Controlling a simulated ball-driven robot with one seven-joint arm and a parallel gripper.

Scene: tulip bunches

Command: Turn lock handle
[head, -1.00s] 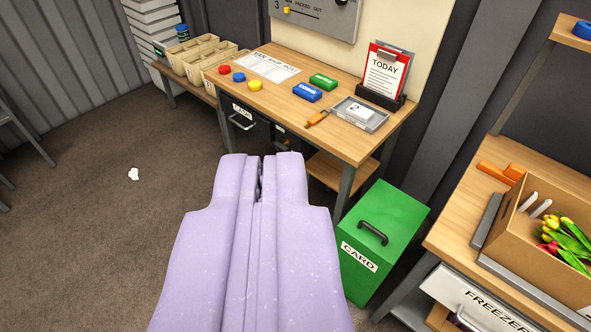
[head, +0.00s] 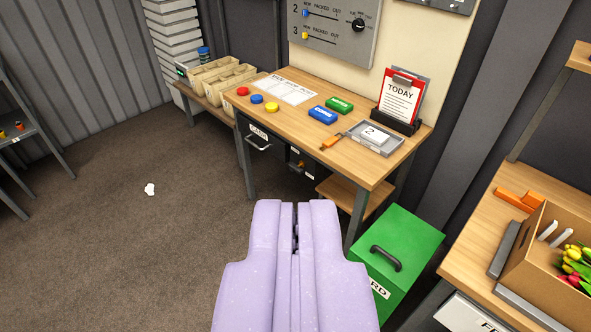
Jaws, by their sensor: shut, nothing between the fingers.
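My lavender gripper (head: 295,210) is shut and empty, seen from behind at the bottom middle, in front of the wooden desk (head: 395,148).
A green card bin (head: 415,242) stands right of my gripper. A bench (head: 468,247) with a cardboard box (head: 532,268) of tulips is at the right. The desk top holds coloured discs, blocks and a tray (head: 375,139). The carpet at left is mostly clear.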

